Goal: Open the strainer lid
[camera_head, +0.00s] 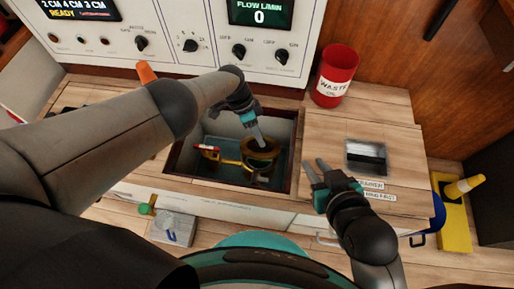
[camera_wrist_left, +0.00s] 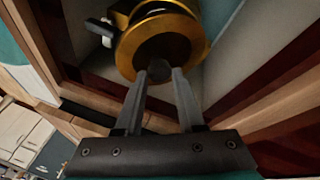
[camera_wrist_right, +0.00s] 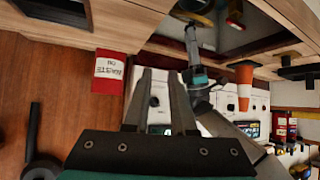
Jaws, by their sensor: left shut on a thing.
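The brass strainer (camera_head: 262,147) sits in a square recess in the wooden counter, with its round lid at the top. In the left wrist view the round brass lid (camera_wrist_left: 135,47) fills the upper middle, with a dark knob (camera_wrist_left: 158,66) at its centre. My left gripper (camera_head: 259,139) reaches down into the recess and its fingers (camera_wrist_left: 159,74) are shut on the knob. Whether the lid is seated or raised cannot be told. My right gripper (camera_head: 315,164) is open and empty above the counter, right of the recess. Its spread fingers also show in the right wrist view (camera_wrist_right: 161,72).
A red waste bin (camera_head: 335,77) stands on the counter behind the recess. A control panel (camera_head: 190,35) with knobs and screens spans the back. A dark inset (camera_head: 366,157) and labels lie on the counter at right. A red-handled valve (camera_head: 206,148) is left of the strainer.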

